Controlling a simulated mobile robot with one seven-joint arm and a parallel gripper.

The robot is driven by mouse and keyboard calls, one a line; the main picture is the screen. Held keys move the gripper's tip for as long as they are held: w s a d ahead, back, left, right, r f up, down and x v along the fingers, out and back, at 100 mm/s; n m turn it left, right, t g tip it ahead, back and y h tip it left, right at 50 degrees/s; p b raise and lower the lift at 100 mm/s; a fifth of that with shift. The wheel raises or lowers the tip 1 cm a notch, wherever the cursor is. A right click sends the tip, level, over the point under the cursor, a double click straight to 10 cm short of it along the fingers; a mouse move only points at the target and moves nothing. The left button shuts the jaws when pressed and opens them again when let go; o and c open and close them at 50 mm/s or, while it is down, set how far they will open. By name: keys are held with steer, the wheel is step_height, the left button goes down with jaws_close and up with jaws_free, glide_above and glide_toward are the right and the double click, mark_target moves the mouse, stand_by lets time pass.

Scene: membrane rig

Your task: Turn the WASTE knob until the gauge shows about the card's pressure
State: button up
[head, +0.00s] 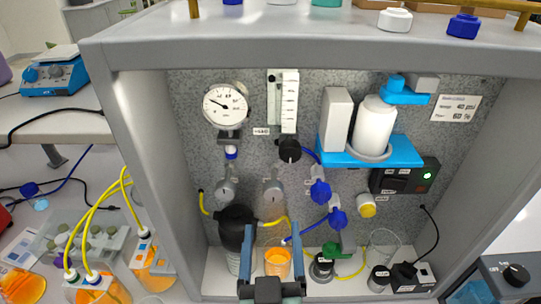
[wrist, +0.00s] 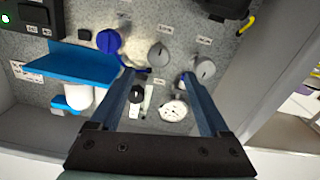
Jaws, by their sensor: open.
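The round white pressure gauge (head: 226,105) is on the speckled back panel at upper left; its needle shows but its numbers are too small to read. The card (head: 456,108) at upper right appears to read 40 psi and 60 %. Two grey knobs (head: 227,189) (head: 272,190) sit below the gauge, and a black knob (head: 289,150) is under the flow tube. Their labels are too small to read, so I cannot tell which is WASTE. My gripper (head: 272,232) is open and empty below the grey knobs. In the wrist view (wrist: 158,75) its fingers straddle the view of one grey knob, apparently apart from it.
A blue shelf (head: 398,158) with a white canister (head: 374,125) juts out at right. Blue valves (head: 320,191) and a green valve (head: 335,250) are right of my gripper. A black-capped vessel (head: 238,228) and a beaker of orange liquid (head: 278,264) stand close below. Grey side walls flank the bay.

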mark_target(273, 183)
steer(key=w+p, duration=0.4)
steer(key=w, duration=0.8)
steer(key=shift+w+d, duration=0.1)
steer(key=shift+w, duration=0.25)
jaws_close()
steer(key=shift+m, duration=0.4)
steer(key=shift+f+m+b, duration=0.1)
steer(key=shift+m+b, duration=0.5)
steer(key=shift+m, duration=0.3)
steer(key=shift+m+b, duration=0.65)
steer(key=shift+m, duration=1.15)
